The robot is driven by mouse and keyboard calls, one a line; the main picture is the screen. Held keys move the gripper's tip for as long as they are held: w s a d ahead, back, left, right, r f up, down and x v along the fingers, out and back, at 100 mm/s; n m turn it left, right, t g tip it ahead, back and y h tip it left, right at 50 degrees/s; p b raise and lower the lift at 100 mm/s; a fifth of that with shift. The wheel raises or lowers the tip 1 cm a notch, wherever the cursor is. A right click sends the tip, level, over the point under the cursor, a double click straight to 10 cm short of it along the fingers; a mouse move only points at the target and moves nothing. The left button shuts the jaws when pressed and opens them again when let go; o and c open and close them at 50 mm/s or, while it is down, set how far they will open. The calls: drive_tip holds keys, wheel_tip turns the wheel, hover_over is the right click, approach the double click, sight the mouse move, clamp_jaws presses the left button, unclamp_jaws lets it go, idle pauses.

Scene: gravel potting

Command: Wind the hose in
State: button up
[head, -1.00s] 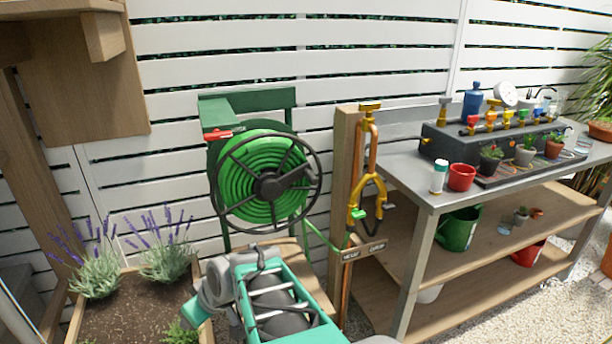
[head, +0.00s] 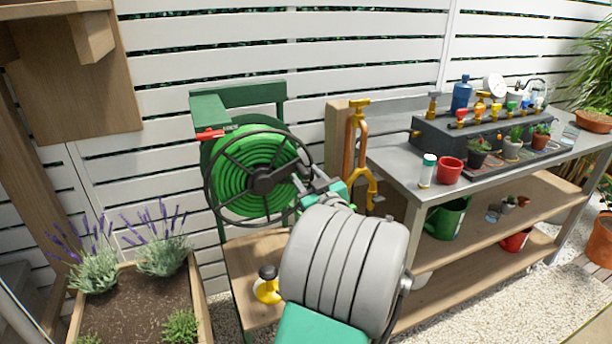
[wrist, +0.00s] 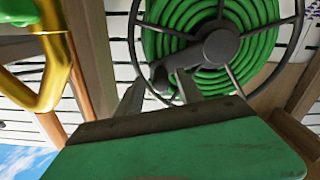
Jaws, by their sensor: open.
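The green hose (head: 237,172) lies coiled on a reel with a dark spoked wheel (head: 222,207) in front, on a green wall frame. A red lever (head: 208,135) sits at the reel's upper left. My gripper (head: 312,193) is open at the wheel's right side. In the wrist view, the wheel's dark hub (wrist: 222,47) carries a short crank arm reaching left to a crank handle (wrist: 160,76). My open gripper (wrist: 158,90) has one finger on each side of that handle's line; I cannot tell whether they touch. My arm hides the hose's lower run in the head view.
A yellow tap pipe (head: 358,150) on a wooden post stands close right of my gripper. A metal workbench (head: 400,168) with pots and a red cup (head: 450,169) lies beyond. A lavender planter (head: 140,295) is at lower left. A yellow item (head: 267,288) sits below the reel.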

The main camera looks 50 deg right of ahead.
drive_tip(key=shift+w+d, duration=0.2)
drive_tip(key=shift+w, duration=0.2)
clamp_jaws()
idle(1.2)
